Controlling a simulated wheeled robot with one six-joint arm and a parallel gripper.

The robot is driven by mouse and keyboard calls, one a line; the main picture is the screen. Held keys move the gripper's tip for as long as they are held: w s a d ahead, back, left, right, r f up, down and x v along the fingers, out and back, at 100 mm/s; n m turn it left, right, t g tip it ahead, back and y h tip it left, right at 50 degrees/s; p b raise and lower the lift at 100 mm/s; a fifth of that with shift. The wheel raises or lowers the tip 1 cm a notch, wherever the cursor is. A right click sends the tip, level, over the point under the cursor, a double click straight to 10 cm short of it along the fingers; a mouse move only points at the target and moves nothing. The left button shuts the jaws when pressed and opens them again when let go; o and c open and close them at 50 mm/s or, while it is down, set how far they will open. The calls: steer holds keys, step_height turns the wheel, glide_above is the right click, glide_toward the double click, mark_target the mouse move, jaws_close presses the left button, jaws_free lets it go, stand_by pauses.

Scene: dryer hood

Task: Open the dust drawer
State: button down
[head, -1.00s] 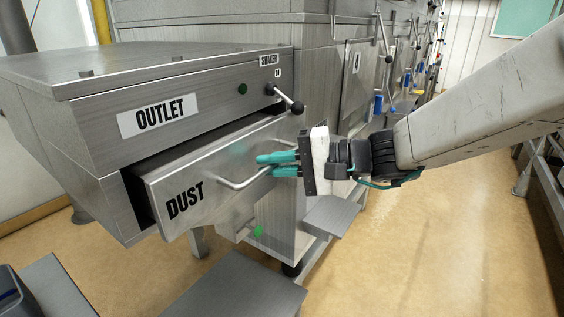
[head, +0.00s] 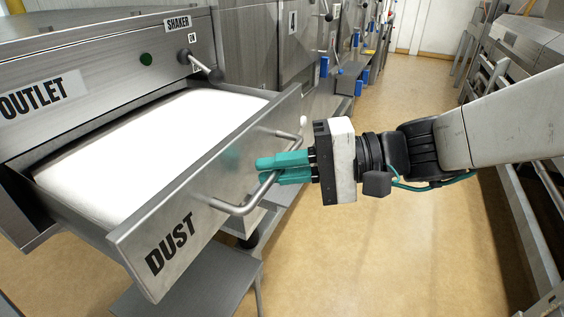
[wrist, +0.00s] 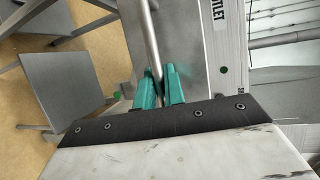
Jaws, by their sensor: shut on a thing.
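The dust drawer (head: 205,215), a steel drawer with a black DUST label, stands pulled well out below the OUTLET panel (head: 60,95). White material (head: 150,150) fills it. Its bar handle (head: 240,208) runs along the front face. My gripper (head: 283,167), with teal fingers, is shut on the handle from the right. In the wrist view the handle bar (wrist: 152,45) passes between the two teal fingers (wrist: 160,85). The stretch of handle between the fingers is partly hidden.
A shaker lever (head: 202,66) sticks out above the drawer's right side. A grey step (head: 190,285) lies below the drawer. Steel frames (head: 515,110) stand along the right. The tan floor (head: 400,240) between is clear.

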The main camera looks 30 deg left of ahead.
steer(key=c, duration=1.5)
jaws_free()
steer(key=v, duration=0.7)
steer(key=shift+d, duration=0.35)
steer(key=shift+w+r, duration=0.1)
steer(key=shift+w, duration=0.05)
